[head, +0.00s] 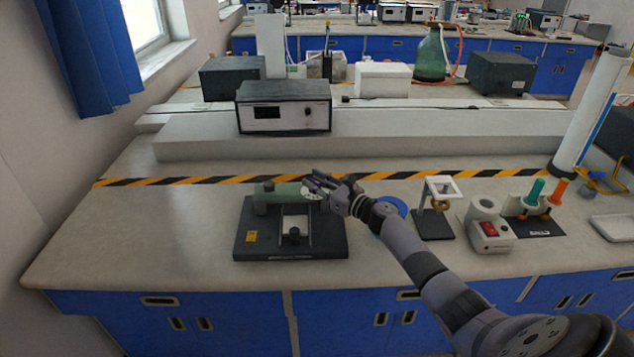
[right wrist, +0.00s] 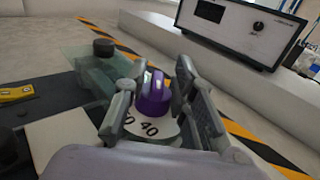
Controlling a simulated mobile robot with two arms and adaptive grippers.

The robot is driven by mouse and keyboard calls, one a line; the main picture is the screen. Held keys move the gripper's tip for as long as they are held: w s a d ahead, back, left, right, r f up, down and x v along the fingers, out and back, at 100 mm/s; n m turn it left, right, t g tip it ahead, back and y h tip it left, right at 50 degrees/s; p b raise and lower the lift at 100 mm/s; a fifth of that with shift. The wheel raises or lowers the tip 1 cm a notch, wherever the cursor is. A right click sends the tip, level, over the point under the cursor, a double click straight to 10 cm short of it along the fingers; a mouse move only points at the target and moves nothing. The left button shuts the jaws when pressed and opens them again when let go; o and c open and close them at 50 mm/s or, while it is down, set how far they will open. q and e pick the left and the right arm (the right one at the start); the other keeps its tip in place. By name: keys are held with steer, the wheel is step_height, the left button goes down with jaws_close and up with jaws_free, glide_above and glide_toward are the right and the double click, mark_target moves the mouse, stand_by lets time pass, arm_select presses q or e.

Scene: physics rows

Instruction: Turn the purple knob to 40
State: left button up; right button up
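The purple knob (right wrist: 153,97) sits on a white dial (right wrist: 160,128) at the end of a grey-green device (head: 279,193). In the right wrist view a "40" shows on the dial on the side near my wrist, with part of another number to its left. The knob has a raised grip ridge; its exact reading cannot be made out. My right gripper (right wrist: 158,88) has one finger on each side of the knob, open, with narrow gaps visible. In the head view the right gripper (head: 328,186) largely hides the knob. My left gripper is not in view.
The device stands on a dark base plate (head: 250,252). A metering box (head: 283,107) stands on the raised shelf behind. To the right are a blue ring (head: 398,204), a white stand (head: 441,187) and a small box with a red switch (head: 488,236). The bench left of the plate is clear.

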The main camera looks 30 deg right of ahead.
steer(key=shift+o, duration=1.3)
steer(key=shift+s+a+f, duration=0.1)
steer(key=shift+a+f, duration=0.05)
steer(key=shift+a, duration=0.3)
steer(key=shift+o, duration=1.7)
steer(key=shift+d, duration=0.15)
steer(key=shift+d, duration=0.1)
steer(key=v, duration=1.2)
